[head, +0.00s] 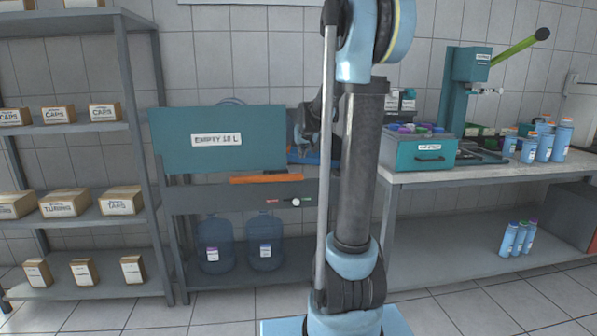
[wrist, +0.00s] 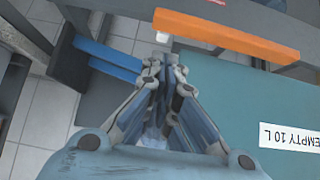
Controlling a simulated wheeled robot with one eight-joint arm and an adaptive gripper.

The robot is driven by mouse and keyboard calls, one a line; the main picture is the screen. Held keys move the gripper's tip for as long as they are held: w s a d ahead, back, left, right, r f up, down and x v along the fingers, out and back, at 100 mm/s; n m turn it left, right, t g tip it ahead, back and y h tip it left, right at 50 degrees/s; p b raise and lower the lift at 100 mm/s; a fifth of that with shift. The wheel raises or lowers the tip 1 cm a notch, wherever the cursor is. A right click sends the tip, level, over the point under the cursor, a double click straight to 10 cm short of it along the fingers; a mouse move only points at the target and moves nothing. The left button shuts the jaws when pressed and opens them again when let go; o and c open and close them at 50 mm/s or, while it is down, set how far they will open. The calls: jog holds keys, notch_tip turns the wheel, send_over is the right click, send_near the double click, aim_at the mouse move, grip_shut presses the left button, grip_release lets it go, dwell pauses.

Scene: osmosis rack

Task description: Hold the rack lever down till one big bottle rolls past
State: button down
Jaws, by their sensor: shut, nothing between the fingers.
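The rack has a teal panel (head: 217,140) labelled "EMPTY 10 L"; it also shows in the wrist view (wrist: 222,95). An orange bar (head: 266,178) runs along the rack below the panel and may be the lever. In the head view my gripper (head: 303,146) is at the panel's right end, partly hidden by my arm. A bottle top (head: 231,101) shows behind the panel.
Two big blue bottles (head: 215,244) (head: 265,243) stand on the rack's lower shelf. Blue bars (wrist: 108,60) lie left of my gripper in the wrist view. A box shelf (head: 139,80) stands left and a bench (head: 470,172) right.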

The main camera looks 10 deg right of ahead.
jog(key=shift+w+r, duration=0.1)
jog(key=shift+w, duration=1.1)
send_over(298, 175)
jog(key=f, duration=0.6)
jog(key=shift+s+d+f, duration=0.25)
jog(key=shift+s+f, duration=0.05)
jog(key=shift+f, duration=0.1)
notch_tip(298, 175, down, 3)
jog(key=shift+w, duration=0.15)
jog(key=shift+f, duration=0.65)
jog(key=shift+a, duration=0.15)
